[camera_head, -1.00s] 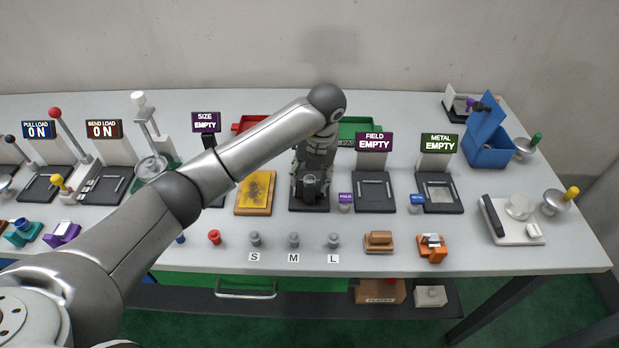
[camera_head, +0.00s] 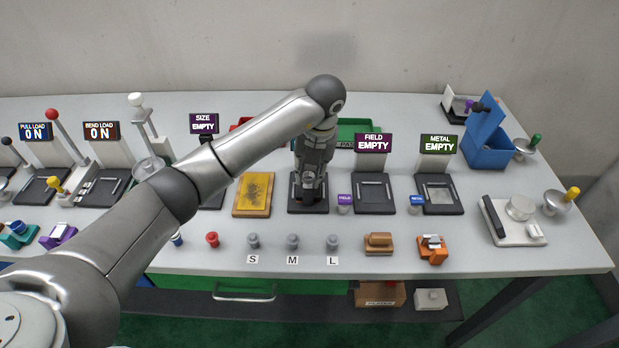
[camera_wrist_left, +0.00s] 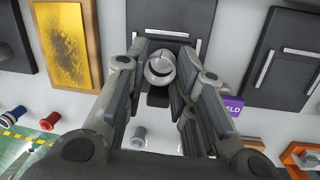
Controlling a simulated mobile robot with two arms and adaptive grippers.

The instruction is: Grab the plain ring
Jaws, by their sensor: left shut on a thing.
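My left gripper (camera_head: 308,198) points down over a dark station pad (camera_head: 296,209) in the middle of the table. In the left wrist view its fingers are closed on a round, silvery metal part with a ring-shaped face, which looks like the plain ring (camera_wrist_left: 160,69). The ring sits between the fingertips, in front of the dark pad (camera_wrist_left: 172,18). I cannot tell how far it is above the pad. In the head view the gripper hides the ring. My right gripper is not in view.
A yellow worn plate (camera_head: 254,195) lies left of the gripper. The FIELD station (camera_head: 375,196) and a purple-labelled peg (camera_head: 344,204) stand close on the right. Grey pegs marked S, M and L (camera_head: 332,243) stand in front. A blue bin (camera_head: 488,153) stands far right.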

